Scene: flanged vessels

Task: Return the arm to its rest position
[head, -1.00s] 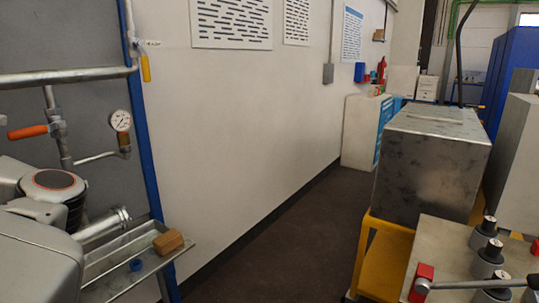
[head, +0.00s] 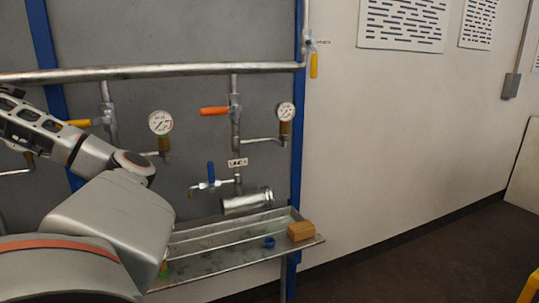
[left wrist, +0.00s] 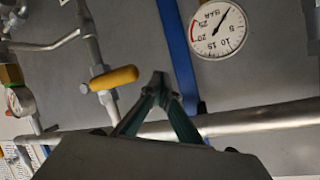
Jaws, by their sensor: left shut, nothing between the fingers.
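My left arm (head: 105,215) reaches in from the left in the head view, bent in front of the grey pipe panel. Its far end runs up to the left picture edge, where the gripper cannot be made out clearly. In the left wrist view my left gripper (left wrist: 158,82) is shut, its two green-grey fingers meeting at the tips with nothing between them. The fingers show in front of the panel and a horizontal pipe (left wrist: 260,118). A yellow-handled valve (left wrist: 112,78) is left of the tips and a round gauge (left wrist: 217,30) is to their upper right. My right gripper is not in view.
In the head view, a long pipe (head: 200,72) crosses the panel above an orange-handled valve (head: 214,111), a blue-handled valve (head: 211,177) and gauges (head: 160,123). A metal tray (head: 210,262) below holds a wooden block (head: 301,231) and a blue ring (head: 269,242).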

